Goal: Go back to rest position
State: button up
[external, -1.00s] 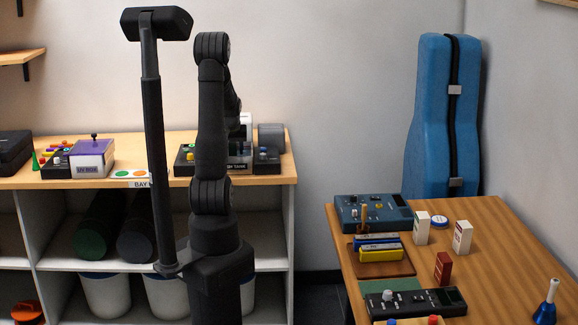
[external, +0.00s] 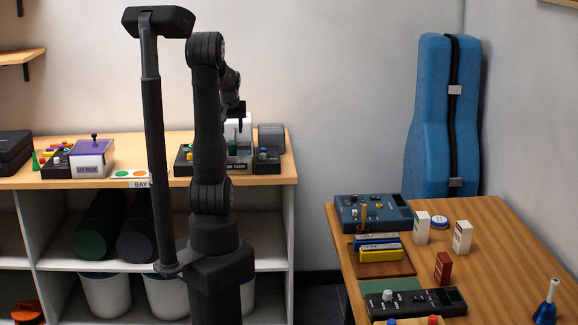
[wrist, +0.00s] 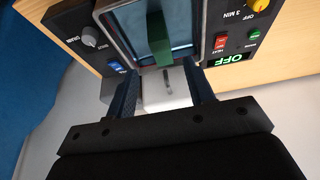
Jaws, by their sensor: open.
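My gripper (external: 243,112) shows at the right of my raised arm, in front of the shelf unit's top and above it. In the wrist view my gripper (wrist: 163,92) is open, with its two dark fingers apart. A white block (wrist: 168,95) shows between the fingers, with a green strip (wrist: 160,38) just beyond it. I cannot tell whether the fingers touch the block. The instrument is partly hidden behind my arm in the external view.
The wooden shelf top (external: 280,180) also holds a purple and white box (external: 93,158) and a small grey-topped device (external: 270,140). A wooden table (external: 500,230) at right carries several instruments and small boxes. A blue case (external: 440,120) stands against the wall.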

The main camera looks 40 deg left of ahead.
aim_at(233, 143)
jog(key=x, duration=1.2)
jog(key=shift+f, duration=0.25)
jog(key=shift+r, duration=0.95)
